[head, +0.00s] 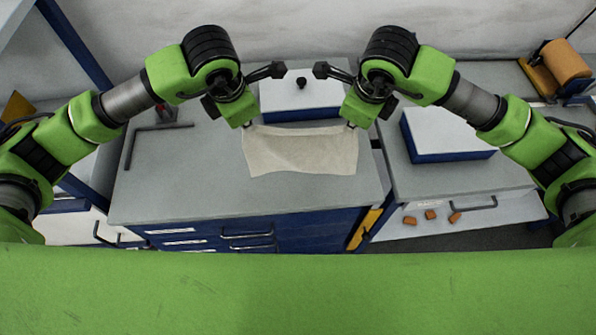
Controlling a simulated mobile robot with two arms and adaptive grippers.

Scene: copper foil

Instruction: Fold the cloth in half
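The cloth (300,152) is cream-coloured and roughly rectangular, spread over the grey worktop, with a wavy near edge. My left gripper (246,125) is at its far left corner, and my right gripper (352,125) is at its far right corner. Both point down and appear to meet the cloth. The fingertips are small and mostly hidden by the wrists, so I cannot see whether they are closed on the corners. I cannot tell whether the far edge is lifted off the worktop.
Another blue and white box (445,135) sits on the right bench. Several orange-brown pieces (431,214) lie on a lower surface at right.

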